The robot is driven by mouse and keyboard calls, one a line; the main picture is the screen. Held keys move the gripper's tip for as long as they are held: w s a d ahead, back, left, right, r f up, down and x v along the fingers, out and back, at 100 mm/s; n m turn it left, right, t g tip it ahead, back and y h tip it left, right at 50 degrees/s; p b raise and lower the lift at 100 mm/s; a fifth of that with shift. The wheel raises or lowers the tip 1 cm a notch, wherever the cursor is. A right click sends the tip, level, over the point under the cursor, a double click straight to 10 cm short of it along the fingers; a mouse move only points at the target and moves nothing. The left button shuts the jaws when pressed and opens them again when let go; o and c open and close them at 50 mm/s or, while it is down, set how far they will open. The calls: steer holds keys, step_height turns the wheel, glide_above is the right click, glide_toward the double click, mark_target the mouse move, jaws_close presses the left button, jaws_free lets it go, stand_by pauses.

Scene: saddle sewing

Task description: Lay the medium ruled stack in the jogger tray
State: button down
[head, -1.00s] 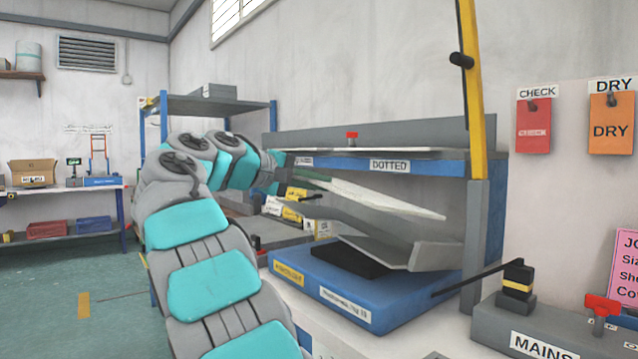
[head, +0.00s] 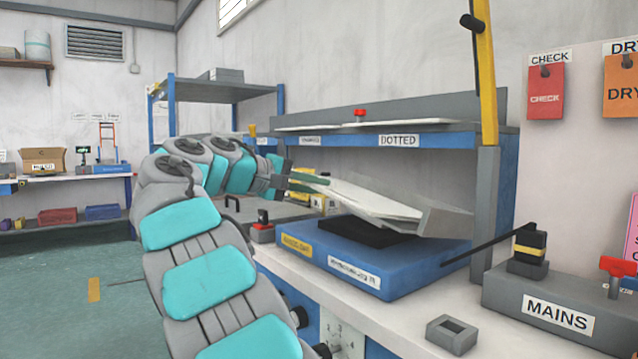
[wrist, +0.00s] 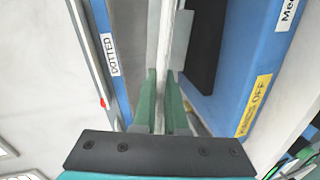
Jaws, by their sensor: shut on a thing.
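My gripper (wrist: 163,78) has its green fingers shut on the edge of a thin white stack (wrist: 166,35). In the head view my gripper (head: 303,181) is at the left end of the stack (head: 365,199), which slopes down to the right. The grey jogger tray (head: 446,221) is tilted above a black pad on a blue base. The stack lies over or just above the tray and hides most of it; I cannot tell whether they touch. The ruling on the stack cannot be read.
The blue jogger base (head: 385,280) stands on the white bench. A shelf with a DOTTED label (head: 398,141) carries flat pale sheets above. A yellow and grey post (head: 486,130) and a thin black lever (head: 490,243) stand at right. The MAINS box (head: 560,310) is at front right.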

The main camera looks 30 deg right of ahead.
steer(key=c, duration=0.9)
jaws_free()
